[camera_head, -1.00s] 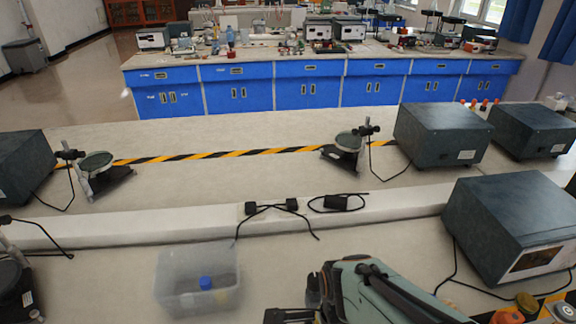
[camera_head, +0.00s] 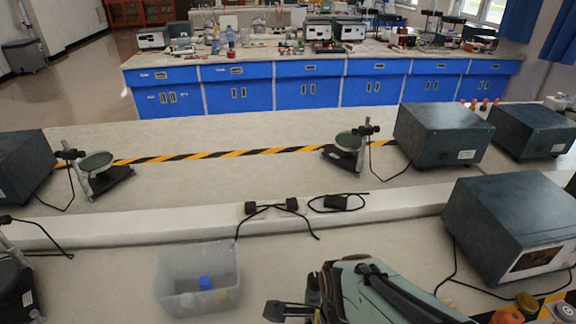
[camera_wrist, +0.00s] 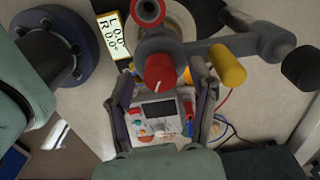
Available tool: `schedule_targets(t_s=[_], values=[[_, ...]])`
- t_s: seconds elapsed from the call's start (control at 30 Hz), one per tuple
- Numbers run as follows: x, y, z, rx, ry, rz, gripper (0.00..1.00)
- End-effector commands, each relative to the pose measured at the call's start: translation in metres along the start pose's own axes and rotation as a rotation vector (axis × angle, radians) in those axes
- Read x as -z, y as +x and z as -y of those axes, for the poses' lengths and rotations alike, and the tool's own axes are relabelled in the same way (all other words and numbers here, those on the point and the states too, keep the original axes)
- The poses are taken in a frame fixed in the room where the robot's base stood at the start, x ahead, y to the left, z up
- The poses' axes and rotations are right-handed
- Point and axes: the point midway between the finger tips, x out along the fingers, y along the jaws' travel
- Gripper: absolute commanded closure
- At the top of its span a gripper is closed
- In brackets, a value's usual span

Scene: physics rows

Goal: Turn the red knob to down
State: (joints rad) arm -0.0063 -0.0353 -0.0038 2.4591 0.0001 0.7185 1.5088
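The red knob (camera_wrist: 159,72) shows in the wrist view, above the picture's middle, on a dark grey round housing (camera_wrist: 168,42). A short pale mark lies on its face. My gripper (camera_wrist: 163,85) is open, with one finger left and one finger right of the knob, apart from it as far as I can see. A small instrument with a grey screen (camera_wrist: 158,110) shows between the fingers, below the knob. In the head view my gripper (camera_head: 288,310) is at the bottom edge, partly cut off, and the red knob is not visible there.
A label with L and R readings (camera_wrist: 114,35) and a yellow cylinder (camera_wrist: 227,64) are near the knob. A clear plastic bin (camera_head: 196,255) with a blue-capped item stands left of my arm. A dark box-shaped device (camera_head: 515,220) stands at the right, with cables on the bench.

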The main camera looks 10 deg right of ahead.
Motion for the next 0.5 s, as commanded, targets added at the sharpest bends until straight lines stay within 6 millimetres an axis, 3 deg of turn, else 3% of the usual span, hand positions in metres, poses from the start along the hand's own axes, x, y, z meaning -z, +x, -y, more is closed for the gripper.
schedule_targets(t_s=[0.27,0.37,0.5], values=[[0.0,-0.002,0.001,0.002,0.0,0.0,0.42],[0.0,-0.013,0.001,0.004,0.0,0.0,0.42],[0.0,-0.041,0.002,0.009,0.0,-0.001,0.42]])
